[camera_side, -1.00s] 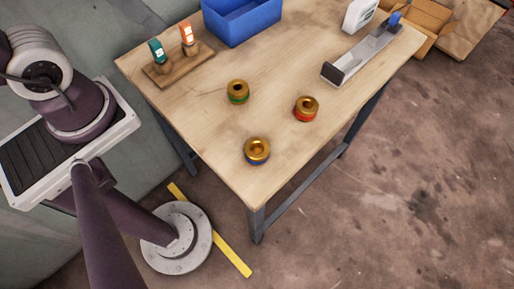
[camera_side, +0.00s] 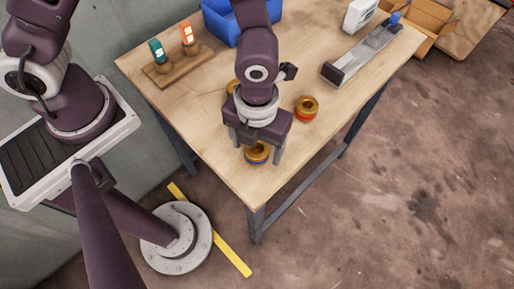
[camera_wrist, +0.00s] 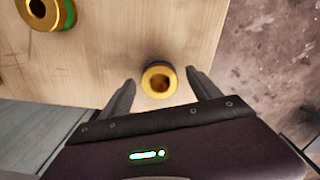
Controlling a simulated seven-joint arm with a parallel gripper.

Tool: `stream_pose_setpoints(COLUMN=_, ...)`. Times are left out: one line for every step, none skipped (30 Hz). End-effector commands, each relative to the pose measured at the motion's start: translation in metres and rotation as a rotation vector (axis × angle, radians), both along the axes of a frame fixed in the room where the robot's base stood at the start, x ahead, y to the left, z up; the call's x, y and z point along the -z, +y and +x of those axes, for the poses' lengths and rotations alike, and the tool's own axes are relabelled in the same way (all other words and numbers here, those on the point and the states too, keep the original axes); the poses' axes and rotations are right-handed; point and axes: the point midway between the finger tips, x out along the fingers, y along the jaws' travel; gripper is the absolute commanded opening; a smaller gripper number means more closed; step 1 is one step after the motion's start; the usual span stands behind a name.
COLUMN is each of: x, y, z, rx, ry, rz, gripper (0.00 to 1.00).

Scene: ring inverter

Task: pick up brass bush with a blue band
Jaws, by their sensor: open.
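The brass bush with a blue band (camera_side: 257,154) stands on the wooden table near its front corner, partly hidden under my gripper in the side view. In the wrist view the blue-banded bush (camera_wrist: 159,80) shows its brass top and open bore, with a little of the blue band at its edge. My gripper (camera_side: 258,150) is above it, pointing down, with its fingers apart. In the wrist view the gripper (camera_wrist: 158,78) is open, one finger on each side of the bush, with gaps between. I cannot tell how high the fingertips are above the table.
A red-banded bush (camera_side: 306,108) stands to the right. A green-banded bush (camera_wrist: 46,13) is mostly hidden behind my arm in the side view. A blue bin (camera_side: 217,22), a wooden stand (camera_side: 170,74) and a metal fixture (camera_side: 358,58) are farther back. The table edge is close.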

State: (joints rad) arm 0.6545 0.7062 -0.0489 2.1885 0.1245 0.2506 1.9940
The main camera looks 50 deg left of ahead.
Motion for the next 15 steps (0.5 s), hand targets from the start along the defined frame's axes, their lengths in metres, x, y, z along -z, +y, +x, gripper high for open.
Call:
stream_pose_setpoints(x=0.0058, y=0.0005, z=-0.0005, rx=0.000, ry=0.001, rz=0.002, gripper=0.72)
stream_pose_setpoints(x=0.0077, y=0.0006, z=-0.0003, rx=0.000, ry=0.001, rz=0.002, gripper=0.72)
stream_pose_setpoints(x=0.0089, y=0.0004, z=0.0002, rx=0.000, ry=-0.001, rz=0.000, gripper=0.72)
stream_pose_setpoints(x=0.0092, y=0.0003, z=0.0004, rx=-0.001, ry=-0.002, rz=0.001, gripper=0.72)
stream_pose_setpoints(x=0.0091, y=0.0002, z=0.0005, rx=-0.001, ry=-0.002, rz=0.000, gripper=0.72)
stream_pose_setpoints(x=0.0088, y=0.0002, z=0.0006, rx=-0.001, ry=-0.002, rz=0.000, gripper=0.72)
stream_pose_setpoints(x=0.0088, y=0.0002, z=0.0006, rx=-0.001, ry=-0.002, rz=0.000, gripper=0.72)
stream_pose_setpoints(x=0.0087, y=0.0002, z=0.0006, rx=-0.002, ry=-0.002, rz=0.000, gripper=0.72)
stream_pose_setpoints(x=0.0086, y=0.0003, z=0.0005, rx=-0.002, ry=-0.002, rz=0.000, gripper=0.66)
stream_pose_setpoints(x=0.0086, y=0.0003, z=0.0005, rx=-0.002, ry=-0.002, rz=0.000, gripper=0.61)
stream_pose_setpoints(x=0.0086, y=0.0003, z=0.0005, rx=-0.002, ry=-0.002, rz=0.000, gripper=0.55)
stream_pose_setpoints(x=0.0085, y=0.0003, z=0.0005, rx=-0.002, ry=-0.002, rz=0.000, gripper=0.47)
stream_pose_setpoints(x=0.0085, y=0.0003, z=0.0005, rx=-0.002, ry=-0.002, rz=0.000, gripper=0.41)
stream_pose_setpoints(x=0.0084, y=0.0003, z=0.0005, rx=-0.002, ry=-0.002, rz=0.000, gripper=0.35)
stream_pose_setpoints(x=0.0084, y=0.0003, z=0.0005, rx=-0.003, ry=-0.002, rz=0.000, gripper=0.27)
